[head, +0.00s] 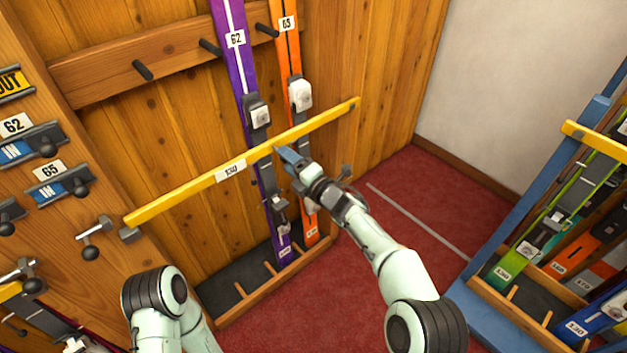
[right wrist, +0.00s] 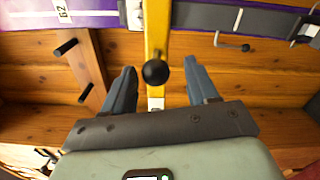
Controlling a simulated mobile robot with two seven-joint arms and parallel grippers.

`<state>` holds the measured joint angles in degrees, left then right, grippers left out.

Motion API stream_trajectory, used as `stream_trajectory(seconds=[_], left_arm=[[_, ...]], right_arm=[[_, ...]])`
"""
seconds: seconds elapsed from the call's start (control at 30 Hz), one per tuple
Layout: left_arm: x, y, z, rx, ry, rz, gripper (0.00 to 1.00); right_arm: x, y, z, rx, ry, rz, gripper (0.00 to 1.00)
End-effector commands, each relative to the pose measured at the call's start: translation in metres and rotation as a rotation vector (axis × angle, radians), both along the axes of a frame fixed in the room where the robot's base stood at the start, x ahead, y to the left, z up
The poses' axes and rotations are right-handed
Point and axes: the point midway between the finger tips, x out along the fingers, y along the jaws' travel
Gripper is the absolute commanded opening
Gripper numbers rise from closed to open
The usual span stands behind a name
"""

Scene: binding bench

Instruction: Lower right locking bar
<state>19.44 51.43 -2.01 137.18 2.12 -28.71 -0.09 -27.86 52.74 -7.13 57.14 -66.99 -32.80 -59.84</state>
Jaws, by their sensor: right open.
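The yellow locking bar (head: 190,191) slants across the front of the wooden rack bay, over the purple ski (head: 235,60) and the orange ski (head: 284,55). It has a white label, and its left end is by a grey bracket (head: 130,235). My right gripper (head: 283,151) is at the bar's middle. In the right wrist view, the open fingers (right wrist: 160,70) stand on either side of the yellow bar (right wrist: 157,25) and a black knob (right wrist: 155,72), with gaps visible at both sides. My left arm shows at the lower left; its gripper is out of view.
A blue rack (head: 520,205) with skis and its own yellow bar stands at the right. Tag hooks and blue IN sliders (head: 62,187) are on the left panel. A wooden floor tray (head: 240,308) holds the ski tails. Red carpet (head: 420,190) is open between the racks.

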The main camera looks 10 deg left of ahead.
Motion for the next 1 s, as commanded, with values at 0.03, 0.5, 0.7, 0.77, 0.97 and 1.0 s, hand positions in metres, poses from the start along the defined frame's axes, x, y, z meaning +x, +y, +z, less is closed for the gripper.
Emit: stream_trajectory(seconds=[0.03,0.5,0.7,0.77,0.97,1.0], left_arm=[[0.002,0.0,0.002,0.0,-0.007,-0.001,0.0],[0.022,-0.003,0.018,0.004,-0.075,-0.006,0.0],[0.026,-0.004,0.021,0.004,-0.089,-0.007,0.0],[0.027,-0.004,0.022,0.005,-0.09,-0.007,0.0],[0.027,-0.004,0.021,0.005,-0.09,-0.007,0.0],[0.027,-0.004,0.021,0.005,-0.09,-0.007,0.0]], right_arm=[[-0.004,-0.007,0.001,0.0,0.003,-0.001,0.58],[-0.049,-0.064,0.0,-0.002,0.001,-0.004,0.58],[-0.058,-0.075,-0.001,-0.003,0.0,-0.003,0.58],[-0.059,-0.076,-0.002,-0.003,0.0,-0.002,0.58],[-0.059,-0.076,-0.002,-0.003,0.0,-0.002,0.58],[-0.059,-0.076,-0.002,-0.003,0.0,-0.002,0.58]])
